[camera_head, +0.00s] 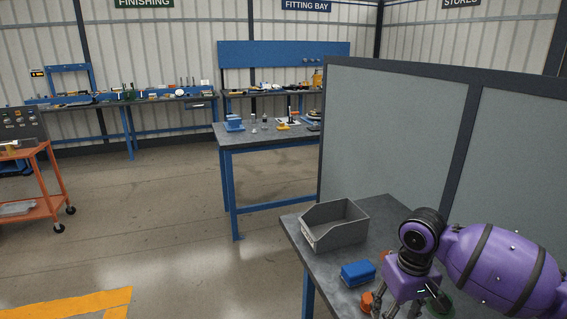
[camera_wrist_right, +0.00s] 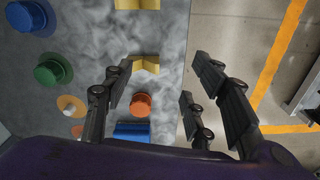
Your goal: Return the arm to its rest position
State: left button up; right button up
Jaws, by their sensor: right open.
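My right arm is purple and comes in from the right in the head view. Its gripper (camera_head: 396,304) points down at the near part of the grey table (camera_head: 296,226). In the right wrist view the gripper (camera_wrist_right: 162,88) is open, with its dark fingers apart and nothing held between them. An orange round part (camera_wrist_right: 140,104) and a blue block (camera_wrist_right: 131,131) lie on the table close to the left finger, apart from it as far as I can tell. The blue block also shows in the head view (camera_head: 358,273). My left gripper is not in view.
A grey open bin (camera_head: 335,233) stands on the table. Green (camera_wrist_right: 52,72) and blue (camera_wrist_right: 30,16) round parts and yellow angled pieces (camera_wrist_right: 146,65) lie there too. A grey partition (camera_head: 390,130) stands behind the table. Open floor (camera_head: 190,220) lies to the left.

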jog(key=w+a+n+t+y, duration=0.35)
jog(key=w+a+t, duration=0.25)
jog(key=w+a, duration=0.3)
jog(key=s+a+f+n+t+y, duration=0.2)
jog(key=s+a+f+t, duration=0.2)
jog(key=f, duration=0.3)
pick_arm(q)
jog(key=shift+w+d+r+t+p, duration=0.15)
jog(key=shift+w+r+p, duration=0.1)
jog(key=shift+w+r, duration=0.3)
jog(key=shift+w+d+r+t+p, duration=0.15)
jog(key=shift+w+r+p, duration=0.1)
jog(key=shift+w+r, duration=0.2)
pick_arm(e)
jog(key=s+d+f+m+h, duration=0.1)
jog(key=s+f, duration=0.4)
jog(key=s, duration=0.6)
jog(key=s+d+f+m+h, duration=0.2)
jog(key=s+f, duration=0.4)
jog(key=s, duration=0.5)
jog(key=s+d+f+m+g+h, duration=0.1)
jog(key=s+d+f+m+h, duration=0.1)
jog(key=s+f, duration=0.4)
jog(key=s+d+m, duration=0.1)
jog(key=s+d, duration=0.1)
jog(key=s, duration=0.3)
jog(key=shift+s+f+m, duration=0.25)
jog(key=shift+m, duration=0.1)
